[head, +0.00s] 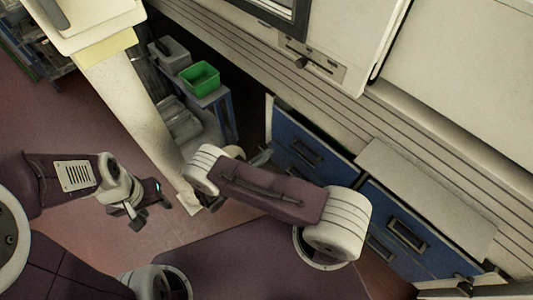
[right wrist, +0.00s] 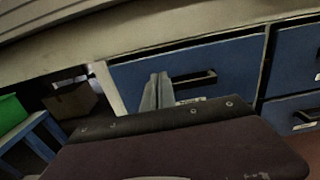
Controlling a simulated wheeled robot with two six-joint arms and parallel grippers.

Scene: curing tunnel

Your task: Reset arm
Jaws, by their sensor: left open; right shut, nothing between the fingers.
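My left gripper (head: 150,215) is at the left of the head view, its two dark fingers apart and empty, over the reddish floor. My right arm folds across the middle of the head view, and its purple link hides most of my right gripper. In the right wrist view the grey fingers of my right gripper (right wrist: 156,92) are together with nothing between them. They show in front of a blue drawer (right wrist: 190,75). I cannot tell how far they are from it.
A green bin (head: 200,76) stands on a blue-framed stand beside a grey box (head: 170,54). A pale post (head: 130,95) rises between my left arm and the stand. Blue drawers (head: 400,235) and the pale machine front line the right side. Open floor (head: 70,120) lies at left.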

